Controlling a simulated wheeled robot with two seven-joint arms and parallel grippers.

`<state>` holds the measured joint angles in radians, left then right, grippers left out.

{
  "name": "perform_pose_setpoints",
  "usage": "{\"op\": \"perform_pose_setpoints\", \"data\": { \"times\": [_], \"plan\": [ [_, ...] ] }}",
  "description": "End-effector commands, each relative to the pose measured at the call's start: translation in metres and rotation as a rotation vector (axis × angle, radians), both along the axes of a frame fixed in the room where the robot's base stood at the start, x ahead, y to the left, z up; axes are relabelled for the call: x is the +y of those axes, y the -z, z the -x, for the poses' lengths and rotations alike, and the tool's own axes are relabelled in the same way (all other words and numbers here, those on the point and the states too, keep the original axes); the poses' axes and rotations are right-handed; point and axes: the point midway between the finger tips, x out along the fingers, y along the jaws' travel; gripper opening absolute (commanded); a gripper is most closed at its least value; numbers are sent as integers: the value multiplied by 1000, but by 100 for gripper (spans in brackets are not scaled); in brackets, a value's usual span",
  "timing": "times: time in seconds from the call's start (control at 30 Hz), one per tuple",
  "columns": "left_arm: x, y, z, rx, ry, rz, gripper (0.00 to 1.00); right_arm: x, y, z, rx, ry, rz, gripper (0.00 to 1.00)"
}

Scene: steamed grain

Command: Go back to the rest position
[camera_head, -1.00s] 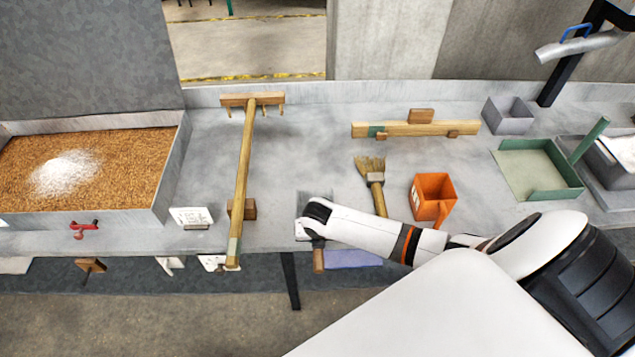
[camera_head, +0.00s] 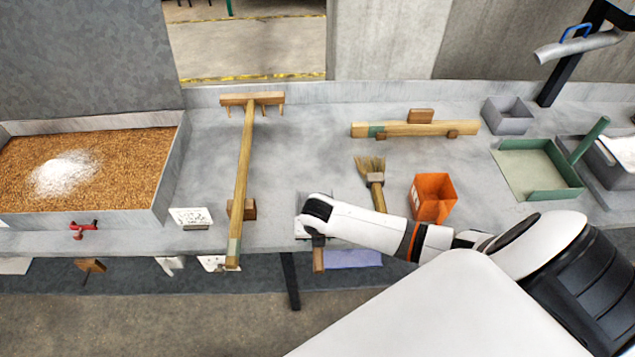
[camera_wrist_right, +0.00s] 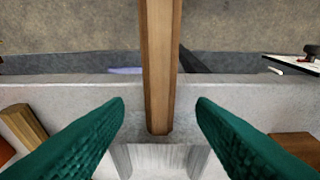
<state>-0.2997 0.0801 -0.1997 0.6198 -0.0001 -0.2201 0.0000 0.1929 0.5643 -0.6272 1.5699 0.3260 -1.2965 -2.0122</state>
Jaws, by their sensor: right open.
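My right arm reaches in from the right in the head view, and its gripper (camera_head: 318,240) is over the counter's front edge. In the right wrist view the two green fingers (camera_wrist_right: 160,108) are apart, one on each side of a wooden handle (camera_wrist_right: 160,65), with a gap on both sides. The handle belongs to a tool with a pale grey end (camera_wrist_right: 155,158) lying on the counter. In the head view the handle (camera_head: 318,262) sticks out past the front edge, and my wrist hides most of the tool. My left gripper is not in view.
A long wooden rake (camera_head: 243,165) lies to the left, beside a grain tray (camera_head: 170,170). A wooden bar (camera_head: 400,129) and green pan (camera_head: 540,195) lie farther back and right.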

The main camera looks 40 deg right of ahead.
Motion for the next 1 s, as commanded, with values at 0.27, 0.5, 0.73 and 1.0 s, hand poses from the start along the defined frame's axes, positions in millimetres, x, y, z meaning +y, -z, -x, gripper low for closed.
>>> {"op": "perform_pose_setpoints", "data": {
  "times": [0.27, 0.5, 0.73, 1.0],
  "plan": [
    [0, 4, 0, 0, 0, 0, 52, 8, -59, 13, -4, -2, 1, 51],
    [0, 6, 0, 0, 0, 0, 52, 13, -88, 20, -2, -1, 0, 51],
    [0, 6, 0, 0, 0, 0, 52, 14, -92, 22, 0, 2, 0, 51],
    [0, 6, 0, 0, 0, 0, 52, 64, -89, 58, -52, 366, -209, 51]
  ]
}}
